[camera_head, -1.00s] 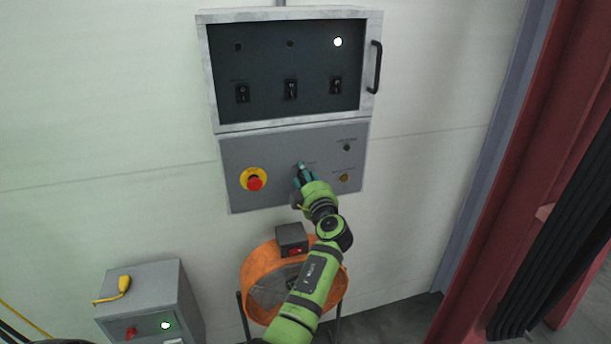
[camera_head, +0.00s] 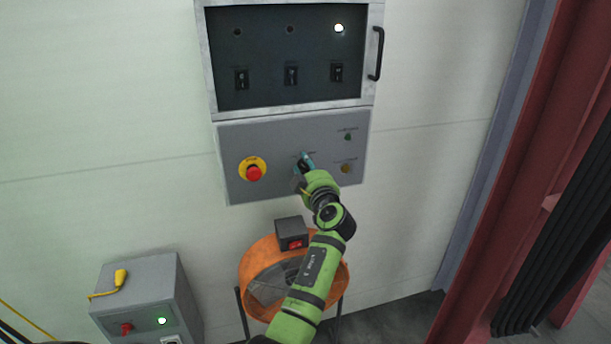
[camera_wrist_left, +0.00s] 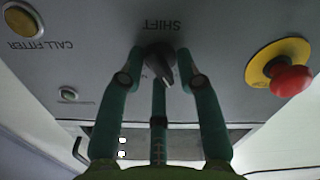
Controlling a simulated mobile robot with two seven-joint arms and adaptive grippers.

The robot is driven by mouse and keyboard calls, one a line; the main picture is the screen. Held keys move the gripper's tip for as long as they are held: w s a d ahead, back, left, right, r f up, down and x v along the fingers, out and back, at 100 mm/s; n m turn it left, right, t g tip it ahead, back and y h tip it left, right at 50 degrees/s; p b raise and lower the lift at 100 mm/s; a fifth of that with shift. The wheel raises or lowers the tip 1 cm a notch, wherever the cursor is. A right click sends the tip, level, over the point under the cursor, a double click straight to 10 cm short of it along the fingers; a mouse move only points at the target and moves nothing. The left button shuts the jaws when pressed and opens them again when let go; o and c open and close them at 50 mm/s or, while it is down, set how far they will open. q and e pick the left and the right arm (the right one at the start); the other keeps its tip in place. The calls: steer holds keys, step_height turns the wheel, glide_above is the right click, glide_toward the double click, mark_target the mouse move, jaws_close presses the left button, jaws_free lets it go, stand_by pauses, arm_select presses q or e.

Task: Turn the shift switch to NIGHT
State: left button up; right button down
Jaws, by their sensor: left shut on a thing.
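The shift switch (camera_wrist_left: 160,64) is a dark rotary knob on the grey lower panel (camera_head: 275,140), under the label SHIFT, which appears upside down in the left wrist view. Its pointer is tilted in that view; the position labels cannot be read. My left gripper (camera_head: 304,162) is at the panel, its teal fingers shut on the knob from both sides; they also show in the left wrist view (camera_wrist_left: 160,78). In the head view the gripper hides most of the knob. My right gripper is not in view.
A red emergency stop (camera_head: 254,173) on a yellow disc is left of the switch. A green button (camera_head: 348,137) and an amber button (camera_head: 346,168) are to the right. Above is a dark panel (camera_head: 262,50) with several rocker switches. An orange fan (camera_head: 250,262) stands below.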

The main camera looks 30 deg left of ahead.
arm_select(q)
steer(key=m+b, duration=0.2)
steer(key=m, duration=0.1)
steer(key=shift+w+d+m+b, duration=0.1)
steer(key=shift+m+b, duration=0.2)
steer(key=shift+b, duration=0.05)
steer(key=m+b, duration=0.1)
steer(key=m, duration=0.2)
steer(key=shift+d+m, duration=0.1)
steer(key=shift+m, duration=0.2)
steer(key=shift+w+f+m, duration=0.1)
steer(key=shift+w+m, duration=0.05)
steer(key=shift+m, duration=3.65)
steer(key=shift+f, duration=0.1)
steer(key=o, duration=0.8)
steer(key=shift+d, duration=0.1)
steer(key=v, duration=1.2)
